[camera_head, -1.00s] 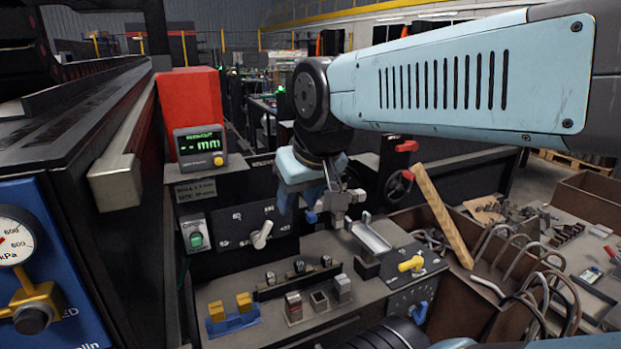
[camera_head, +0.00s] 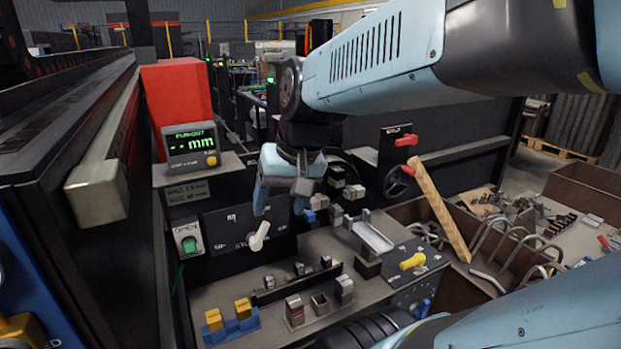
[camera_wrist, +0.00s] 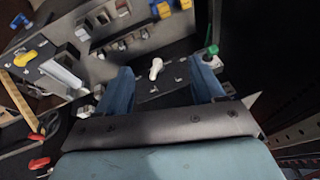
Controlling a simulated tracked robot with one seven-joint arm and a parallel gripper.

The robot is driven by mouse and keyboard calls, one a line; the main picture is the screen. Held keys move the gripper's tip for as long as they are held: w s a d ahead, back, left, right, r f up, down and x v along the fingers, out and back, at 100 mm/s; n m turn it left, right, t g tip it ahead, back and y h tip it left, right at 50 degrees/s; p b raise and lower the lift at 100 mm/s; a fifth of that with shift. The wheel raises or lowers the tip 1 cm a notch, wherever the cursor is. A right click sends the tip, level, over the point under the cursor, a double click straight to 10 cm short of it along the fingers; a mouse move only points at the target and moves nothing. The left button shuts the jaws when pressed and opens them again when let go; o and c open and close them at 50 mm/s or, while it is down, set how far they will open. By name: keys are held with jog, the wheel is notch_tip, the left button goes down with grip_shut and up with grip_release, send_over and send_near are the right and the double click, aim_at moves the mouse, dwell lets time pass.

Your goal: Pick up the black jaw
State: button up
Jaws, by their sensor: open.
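My gripper (camera_head: 281,210) is open and empty in front of the black dial panel. Its two blue fingers (camera_wrist: 162,88) show in the wrist view, with the panel's white lever (camera_wrist: 155,68) between and beyond them. On the bench below stand small jaw-like blocks: one with a reddish top (camera_head: 294,307), a dark-topped one (camera_head: 319,302) and a silver one (camera_head: 344,288). The dark-topped one may be the black jaw; it is too small to be sure. Several metal pieces sit along a black rail (camera_head: 296,280) behind them. My gripper is above and apart from all of these.
Yellow blocks (camera_head: 228,311) stand in a blue holder at the front left. A silver channel (camera_head: 371,235) and a yellow lever (camera_head: 412,261) are to the right. A brown bin with bent hooks (camera_head: 520,250) and a wooden bar (camera_head: 438,208) lie farther right. A red block (camera_head: 176,101) stands behind.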

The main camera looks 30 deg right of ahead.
jog(key=w+f+m+g+y, duration=0.1)
jog(key=w+f+m+y, duration=0.4)
jog(key=w+m, duration=0.15)
jog(key=m+t+h, duration=0.8)
jog(key=m+t, duration=0.7)
jog(key=m, duration=1.3)
send_near(341, 174)
jog(key=w, duration=1)
jog(key=shift+w+d, duration=0.25)
jog(key=shift+d, duration=0.1)
jog(key=shift+c, duration=0.3)
jog(key=c, duration=1.1)
